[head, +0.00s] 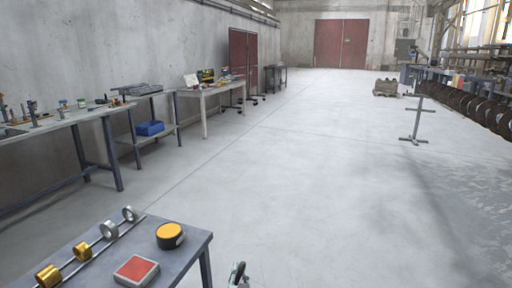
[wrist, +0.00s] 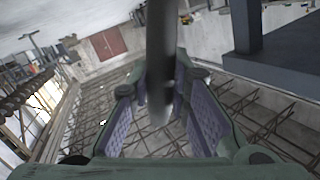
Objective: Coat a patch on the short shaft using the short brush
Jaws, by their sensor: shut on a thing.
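My gripper (wrist: 163,88) is seen from behind in the wrist view, with purple pads on both sides of a dark grey bar (wrist: 160,45). It is shut on this bar, which looks like a handle; I see no bristles, so I cannot tell if it is the short brush. In the head view only a small part of my gripper (head: 238,275) shows at the bottom edge, right of the near table. I cannot pick out the short shaft with certainty. A thin rod with gold and silver rings (head: 82,251) lies along the near table.
The near table (head: 190,250) also bears a round tin with a yellow top (head: 170,235) and a red-topped block (head: 136,270). A workbench (head: 75,117) with small tools stands along the left wall. A grey stand (head: 414,120) is far right. The middle floor is clear.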

